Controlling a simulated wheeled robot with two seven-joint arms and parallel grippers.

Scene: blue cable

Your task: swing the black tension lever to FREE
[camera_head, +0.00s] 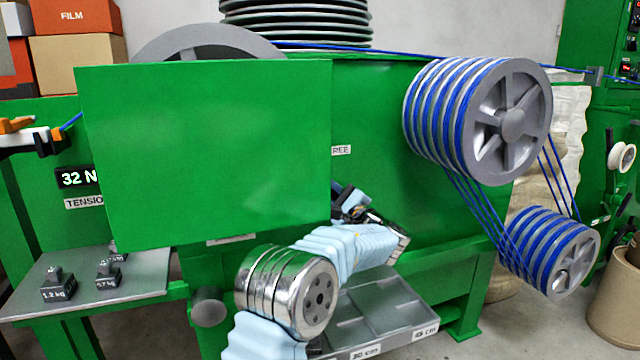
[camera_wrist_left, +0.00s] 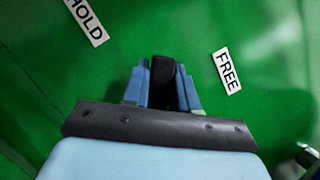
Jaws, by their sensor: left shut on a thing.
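In the left wrist view, the black tension lever (camera_wrist_left: 162,82) stands between the two blue fingers of my left gripper (camera_wrist_left: 163,92), which is shut on it. The lever points up in that view, between the HOLD label (camera_wrist_left: 87,20) at upper left and the FREE label (camera_wrist_left: 226,71) at right. It is nearer to FREE and apart from both labels. In the head view, my left gripper (camera_head: 348,203) is at the green machine front, below the FREE label (camera_head: 341,150). The lever cannot be told apart from the dark gripper parts there. My right gripper is not in view.
A large green panel (camera_head: 200,155) hides part of the machine front left of my gripper. Grooved wheels (camera_head: 510,118) wound with blue cable (camera_head: 470,200) stand at right. A grey tray (camera_head: 375,310) sits below my gripper, and weights (camera_head: 58,285) rest on a shelf at left.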

